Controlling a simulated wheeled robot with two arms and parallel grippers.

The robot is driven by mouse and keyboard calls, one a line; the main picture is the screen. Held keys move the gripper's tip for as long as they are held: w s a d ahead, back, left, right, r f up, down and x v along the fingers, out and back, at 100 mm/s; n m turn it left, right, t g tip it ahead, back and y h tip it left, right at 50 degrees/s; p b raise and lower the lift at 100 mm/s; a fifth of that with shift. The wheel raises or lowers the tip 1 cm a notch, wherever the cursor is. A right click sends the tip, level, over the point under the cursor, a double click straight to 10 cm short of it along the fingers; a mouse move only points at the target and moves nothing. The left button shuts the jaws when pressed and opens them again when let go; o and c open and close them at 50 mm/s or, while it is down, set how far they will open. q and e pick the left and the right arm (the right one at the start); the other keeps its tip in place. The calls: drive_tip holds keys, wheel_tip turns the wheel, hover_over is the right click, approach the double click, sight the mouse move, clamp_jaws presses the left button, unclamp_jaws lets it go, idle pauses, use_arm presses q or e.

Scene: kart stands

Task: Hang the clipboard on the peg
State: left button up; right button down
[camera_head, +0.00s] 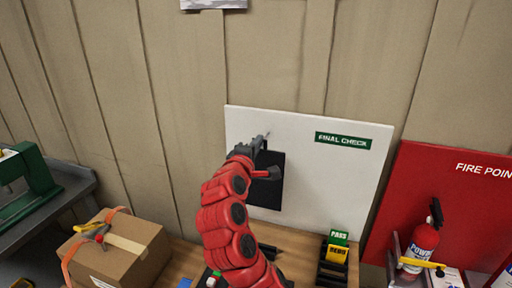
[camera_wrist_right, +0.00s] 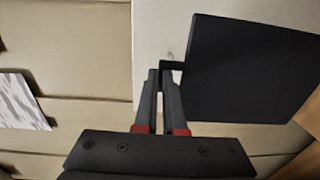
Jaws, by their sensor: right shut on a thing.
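The clipboard (camera_head: 268,190) is a dark flat panel in front of the white board, partly hidden by my right arm. In the right wrist view the clipboard (camera_wrist_right: 250,75) fills the right side, with a small dark tab at its edge by my fingertips. My right gripper (camera_head: 258,144) is shut on the clipboard there; its fingertips (camera_wrist_right: 161,78) also show in the wrist view. The peg (camera_head: 267,134) is a small stub on the white board, just beyond the fingertips. It appears faintly in the wrist view (camera_wrist_right: 170,56). I cannot tell whether the clipboard touches the peg. My left gripper is not in view.
The white board (camera_head: 310,185) bears a green FINAL CHECK sign (camera_head: 343,140). PASS and REWORK-like tags (camera_head: 338,245) stand on the bench at its foot. A cardboard box (camera_head: 120,250) is left, a red board with a fire extinguisher (camera_head: 420,248) right.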

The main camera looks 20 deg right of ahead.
drive_tip(key=x, duration=0.2)
drive_tip(key=b+x, duration=0.1)
drive_tip(key=x, duration=0.3)
drive_tip(key=shift+w+f, duration=0.1)
drive_tip(key=shift+f, duration=0.2)
drive_tip(key=shift+d, duration=0.1)
